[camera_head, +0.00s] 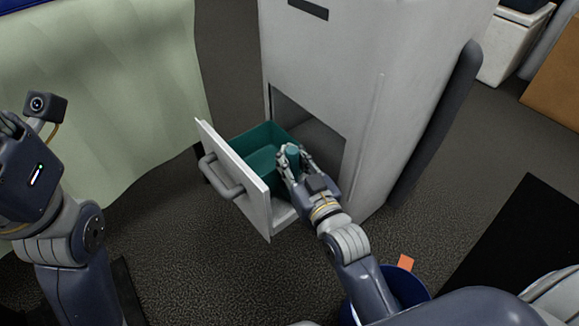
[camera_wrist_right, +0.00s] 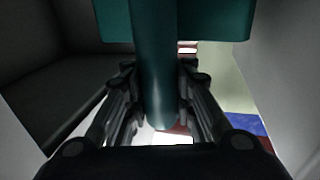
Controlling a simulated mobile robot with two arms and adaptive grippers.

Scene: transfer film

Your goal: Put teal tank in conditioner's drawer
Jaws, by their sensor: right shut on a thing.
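The teal tank (camera_head: 262,160) sits inside the pulled-out drawer (camera_head: 232,172) of the grey-white conditioner (camera_head: 330,60). My right gripper (camera_head: 291,160) is at the tank's right side, shut on its teal handle. In the right wrist view the handle (camera_wrist_right: 153,75) stands between the fingers of my right gripper (camera_wrist_right: 158,112), with the tank body (camera_wrist_right: 215,20) behind it. The tank's underside and its contact with the drawer floor are hidden. My left arm is at the left edge; its gripper fingers are mostly out of frame.
The drawer's front panel with a grey handle (camera_head: 222,178) sticks out to the left. A pale green cloth-covered table (camera_head: 110,90) stands at the left. A blue bin (camera_head: 405,285) with an orange piece is near my right arm. A black mat (camera_head: 520,245) lies at the right.

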